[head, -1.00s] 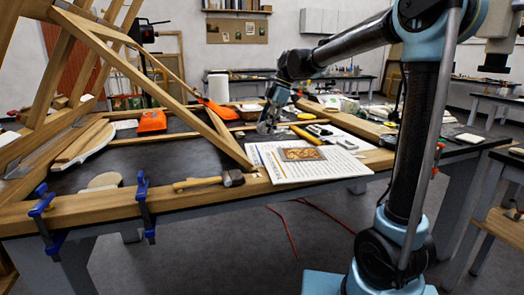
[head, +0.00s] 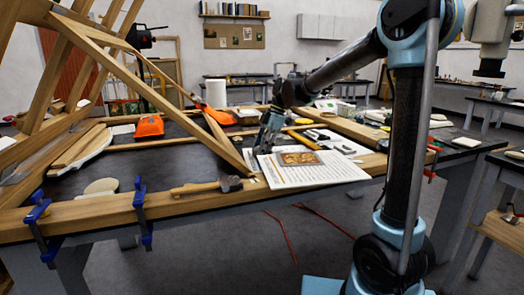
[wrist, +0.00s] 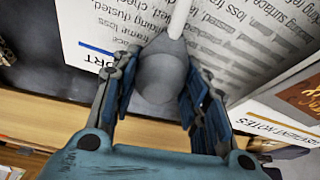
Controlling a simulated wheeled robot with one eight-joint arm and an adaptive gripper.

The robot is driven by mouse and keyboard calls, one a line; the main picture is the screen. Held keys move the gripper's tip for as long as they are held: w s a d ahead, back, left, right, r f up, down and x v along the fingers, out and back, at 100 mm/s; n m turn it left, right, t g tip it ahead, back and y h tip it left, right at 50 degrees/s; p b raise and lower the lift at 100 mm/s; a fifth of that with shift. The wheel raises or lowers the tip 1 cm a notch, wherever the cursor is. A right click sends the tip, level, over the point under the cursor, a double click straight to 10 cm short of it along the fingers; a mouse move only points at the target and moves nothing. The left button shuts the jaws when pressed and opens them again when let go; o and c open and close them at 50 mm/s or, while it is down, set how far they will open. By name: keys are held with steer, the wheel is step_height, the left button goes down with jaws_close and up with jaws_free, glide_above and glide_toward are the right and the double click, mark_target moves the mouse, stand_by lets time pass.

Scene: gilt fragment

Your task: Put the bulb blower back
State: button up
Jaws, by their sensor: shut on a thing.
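The bulb blower (wrist: 158,78) is a grey rounded bulb with a pale narrow nozzle. In the wrist view it sits between the two blue-grey fingers of my gripper (wrist: 160,88), nozzle pointing to the top of the picture. My gripper is shut on it. In the head view my gripper (head: 267,140) points down near the upper left edge of the printed sheet (head: 295,178) on the workbench; the blower is too small there to make out clearly. Whether the blower touches the sheet or bench cannot be told.
A wooden frame (head: 160,90) leans over the bench's left side. An orange tool (head: 149,128) lies further back. Small tools lie right of my gripper.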

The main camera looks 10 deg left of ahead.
steer(key=o, duration=1.2)
steer(key=shift+f, duration=0.1)
steer(key=shift+o, duration=0.2)
steer(key=v, duration=1.2)
